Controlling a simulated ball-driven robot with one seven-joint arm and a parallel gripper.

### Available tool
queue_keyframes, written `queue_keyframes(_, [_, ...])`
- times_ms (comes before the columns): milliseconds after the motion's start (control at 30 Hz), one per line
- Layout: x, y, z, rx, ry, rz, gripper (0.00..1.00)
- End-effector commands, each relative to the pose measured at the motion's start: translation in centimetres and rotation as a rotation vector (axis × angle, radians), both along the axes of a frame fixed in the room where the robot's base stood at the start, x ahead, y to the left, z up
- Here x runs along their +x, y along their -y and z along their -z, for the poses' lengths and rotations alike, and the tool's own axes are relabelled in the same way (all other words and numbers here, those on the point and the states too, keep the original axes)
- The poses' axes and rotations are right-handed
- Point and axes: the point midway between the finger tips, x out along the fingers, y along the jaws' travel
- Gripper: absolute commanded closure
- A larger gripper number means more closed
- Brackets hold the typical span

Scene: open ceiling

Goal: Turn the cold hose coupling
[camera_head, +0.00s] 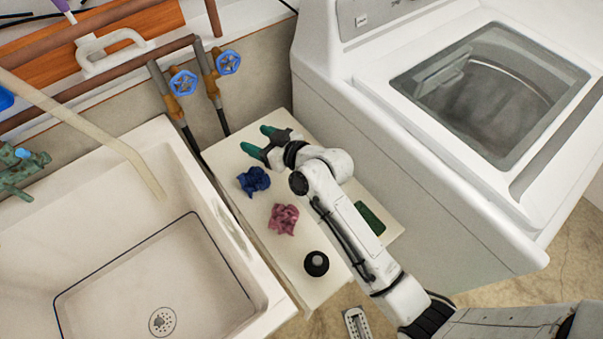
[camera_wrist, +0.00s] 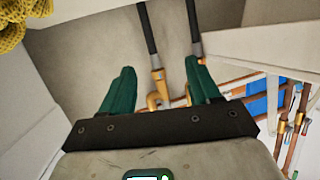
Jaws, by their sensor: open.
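Two blue-wheeled valves stand on copper pipes by the wall, a left valve (camera_head: 184,82) and a right valve (camera_head: 228,62). Below each, a brass coupling joins a black hose: left coupling (camera_head: 172,104) and right coupling (camera_head: 213,88). No marking shows which is cold. In the wrist view, two black hoses end in a left fitting (camera_wrist: 157,72) and a right fitting (camera_wrist: 197,50), seen between or near my fingertips. My gripper (camera_head: 258,140) has green fingers, spread and empty, above the far end of the small cabinet, apart from the couplings. It also shows in the wrist view (camera_wrist: 160,68).
The white cabinet top (camera_head: 310,285) holds a blue cloth (camera_head: 254,181), a pink cloth (camera_head: 283,219), a black bottle (camera_head: 316,263) and a green item (camera_head: 370,217). A sink (camera_head: 130,260) stands left, a washing machine (camera_head: 430,190) right. A yellow textured thing (camera_wrist: 22,15) shows in the wrist view.

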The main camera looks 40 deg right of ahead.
Motion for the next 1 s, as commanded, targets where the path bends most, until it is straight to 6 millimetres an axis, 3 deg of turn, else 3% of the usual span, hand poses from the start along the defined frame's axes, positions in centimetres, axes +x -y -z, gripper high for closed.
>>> queue_keyframes(600, [-10.2,2.2,2.7,-0.024,-0.412,-0.106,0.39])
queue_keyframes(800, [-12.2,2.7,3.1,-0.03,-0.485,-0.119,0.39])
queue_keyframes(1000, [-12.8,2.8,3.1,-0.031,-0.508,-0.122,0.39])
